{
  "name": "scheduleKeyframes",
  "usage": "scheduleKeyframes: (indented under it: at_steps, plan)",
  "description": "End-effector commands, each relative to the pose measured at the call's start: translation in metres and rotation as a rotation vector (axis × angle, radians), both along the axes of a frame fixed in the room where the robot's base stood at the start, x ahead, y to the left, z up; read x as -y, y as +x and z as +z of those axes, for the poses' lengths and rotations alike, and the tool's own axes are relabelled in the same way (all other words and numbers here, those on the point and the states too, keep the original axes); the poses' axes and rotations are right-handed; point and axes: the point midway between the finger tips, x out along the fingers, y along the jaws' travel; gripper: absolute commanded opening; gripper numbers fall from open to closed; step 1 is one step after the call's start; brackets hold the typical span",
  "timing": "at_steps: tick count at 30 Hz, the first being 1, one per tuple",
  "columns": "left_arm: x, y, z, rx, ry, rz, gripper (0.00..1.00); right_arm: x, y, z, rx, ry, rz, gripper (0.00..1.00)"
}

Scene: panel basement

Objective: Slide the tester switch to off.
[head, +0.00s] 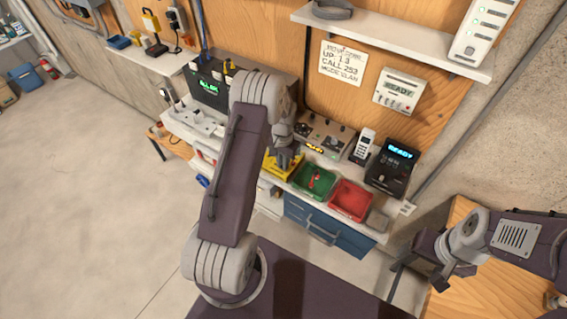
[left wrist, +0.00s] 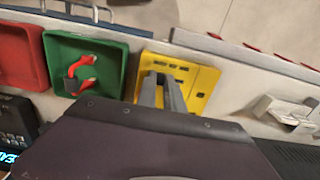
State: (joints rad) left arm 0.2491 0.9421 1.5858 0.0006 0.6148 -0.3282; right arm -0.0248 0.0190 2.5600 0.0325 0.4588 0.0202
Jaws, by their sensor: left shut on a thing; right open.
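The tester, a yellow flat device (head: 269,166) with dark slots, sits on the bench beside the green tray; it also shows in the left wrist view (left wrist: 207,77). My left gripper (head: 284,158) reaches down onto it. Its grey fingers (left wrist: 162,92) are shut at the tester's face, on what appears to be the switch. The fingers hide the switch, so I cannot tell its position. My right gripper (head: 430,264) is open and empty at the lower right, away from the tester.
A green tray (head: 300,183) holds a red lead-like item (left wrist: 80,73). A red tray (head: 350,201) stands beside it. Behind are a panel with knobs (head: 325,135), a handset (head: 363,144) and a black device reading READY (head: 393,168). Open floor lies at left.

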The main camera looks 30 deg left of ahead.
Motion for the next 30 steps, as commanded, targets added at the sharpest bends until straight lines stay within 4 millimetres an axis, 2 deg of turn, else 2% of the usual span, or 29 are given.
scheduleKeyframes:
  at_steps: [7, 15, 16, 18, 26, 30]
  plan:
    - [-0.036, 0.004, 0.0, 0.006, 0.003, 0.004, 0.0, 0.0, 0.0, -0.008, 0.0, 0.0, 0.0, 0.73]
    - [-0.039, 0.005, 0.002, 0.006, 0.004, 0.0, 0.0, 0.0, 0.0, -0.007, 0.0, 0.0, 0.0, 0.73]
    - [-0.039, 0.005, 0.002, 0.006, 0.004, 0.0, 0.2, 0.0, 0.0, -0.007, 0.0, 0.0, 0.0, 0.73]
    - [-0.038, 0.005, 0.002, 0.006, 0.004, 0.0, 0.35, 0.0, 0.0, -0.007, 0.0, 0.0, 0.0, 0.73]
    - [-0.038, 0.004, 0.001, 0.003, 0.002, 0.0, 0.35, 0.0, 0.0, -0.007, 0.0, 0.0, 0.0, 0.73]
    - [-0.038, 0.005, 0.013, 0.007, 0.002, 0.0, 0.35, 0.0, 0.0, -0.015, 0.0, 0.0, 0.0, 0.73]
